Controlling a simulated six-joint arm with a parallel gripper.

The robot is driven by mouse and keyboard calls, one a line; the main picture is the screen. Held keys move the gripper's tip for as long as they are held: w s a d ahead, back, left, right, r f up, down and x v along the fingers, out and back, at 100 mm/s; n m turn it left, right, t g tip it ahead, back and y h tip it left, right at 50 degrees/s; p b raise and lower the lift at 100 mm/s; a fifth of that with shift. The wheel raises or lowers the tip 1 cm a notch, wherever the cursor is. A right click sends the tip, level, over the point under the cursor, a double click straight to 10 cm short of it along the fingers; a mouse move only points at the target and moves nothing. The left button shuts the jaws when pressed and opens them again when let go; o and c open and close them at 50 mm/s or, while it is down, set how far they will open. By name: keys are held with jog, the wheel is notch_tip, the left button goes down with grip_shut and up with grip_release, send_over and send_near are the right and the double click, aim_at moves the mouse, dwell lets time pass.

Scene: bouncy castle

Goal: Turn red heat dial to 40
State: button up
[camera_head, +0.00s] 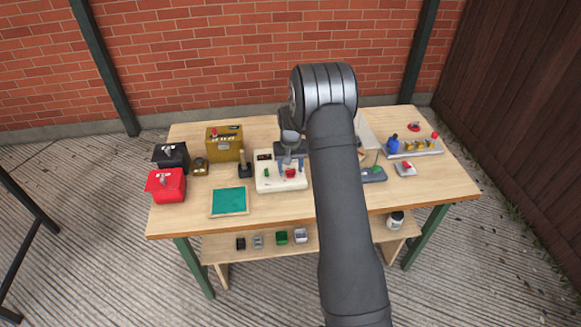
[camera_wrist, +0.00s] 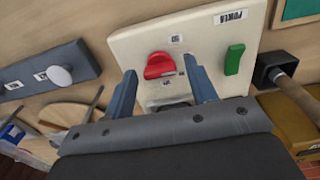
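The red heat dial (camera_wrist: 159,65) sits on a cream control box (camera_wrist: 128,45) in the wrist view. Small labels lie around the dial, too small to read surely. A green switch (camera_wrist: 234,60) is on the same box, to the right of the dial. In the head view the cream box (camera_head: 273,185) stands mid-table and the red dial (camera_head: 290,173) shows below my gripper (camera_head: 291,167). In the wrist view my gripper (camera_wrist: 160,68) is open, its two blue-grey fingers on either side of the dial, with gaps visible. Contact with the box cannot be told.
A teal mat (camera_head: 229,201), a black holder with a wooden handle (camera_head: 245,166) and an olive box (camera_head: 224,144) are left of the box. Red (camera_head: 166,186) and black (camera_head: 171,157) boxes stand farther left. A grey unit (camera_head: 373,174) is to the right.

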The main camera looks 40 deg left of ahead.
dwell(0.3)
notch_tip(320, 180, up, 17)
jog(key=shift+r, duration=0.2)
dwell(0.4)
notch_tip(320, 180, down, 18)
jog(key=shift+r, duration=0.25)
dwell(0.4)
